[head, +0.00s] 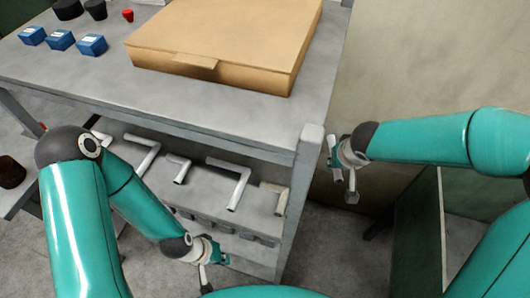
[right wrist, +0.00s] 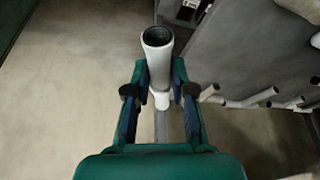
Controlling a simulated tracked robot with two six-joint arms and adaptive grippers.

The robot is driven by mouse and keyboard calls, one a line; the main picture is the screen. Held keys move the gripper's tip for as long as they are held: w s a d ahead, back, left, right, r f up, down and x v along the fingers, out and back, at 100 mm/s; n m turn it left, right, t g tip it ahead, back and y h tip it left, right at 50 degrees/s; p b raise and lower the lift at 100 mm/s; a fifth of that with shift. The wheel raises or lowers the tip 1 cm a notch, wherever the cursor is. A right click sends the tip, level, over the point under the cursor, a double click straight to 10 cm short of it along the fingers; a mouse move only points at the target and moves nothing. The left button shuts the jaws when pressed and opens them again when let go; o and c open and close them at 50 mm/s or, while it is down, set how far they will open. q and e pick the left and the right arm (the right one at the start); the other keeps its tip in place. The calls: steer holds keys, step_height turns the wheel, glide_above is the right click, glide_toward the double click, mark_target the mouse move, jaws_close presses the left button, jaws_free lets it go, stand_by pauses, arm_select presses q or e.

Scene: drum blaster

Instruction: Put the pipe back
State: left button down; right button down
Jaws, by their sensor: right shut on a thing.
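My right gripper (right wrist: 158,100) is shut on a white pipe (right wrist: 157,62) with a dark open end that points toward the wrist camera. Several white bent pipes (head: 240,187) lie in a row on the shelf under the tabletop. My left gripper (head: 214,268) is low in front of the lower shelf, its fingers apart and seemingly empty.
A cardboard box (head: 225,45) lies on the tabletop (head: 110,75). Small blue boxes (head: 60,40) and dark round items (head: 68,9) stand at its left. The corner post (head: 302,180) stands between the shelf pipes and my right gripper. A dark green panel (head: 415,245) stands at the lower right.

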steer(key=w+f+n+g+y+b, duration=0.1)
steer(key=n+b, duration=0.2)
steer(key=n, duration=0.1)
steer(key=w+f+n+y+b, duration=0.1)
steer(key=n+b, duration=0.2)
steer(key=n, duration=0.2)
steer(key=w+f+n+g+y+b, duration=0.1)
steer(key=n+y+b, duration=0.1)
steer(key=n+b, duration=0.2)
steer(key=shift+w+d+n+g, duration=0.1)
steer(key=shift+n+g, duration=0.2)
steer(key=shift+w+a+r+n, duration=0.1)
steer(key=shift+a+r+n, duration=0.05)
steer(key=shift+a+n, duration=0.15)
steer(key=p, duration=0.4)
glide_above(267, 155)
steer(key=d, duration=0.1)
steer(key=shift+s+d+r, duration=0.1)
steer(key=shift+s+d, duration=0.05)
steer(key=shift+s, duration=0.1)
steer(key=shift+f+p, duration=0.3)
steer(key=shift+f, duration=1.55)
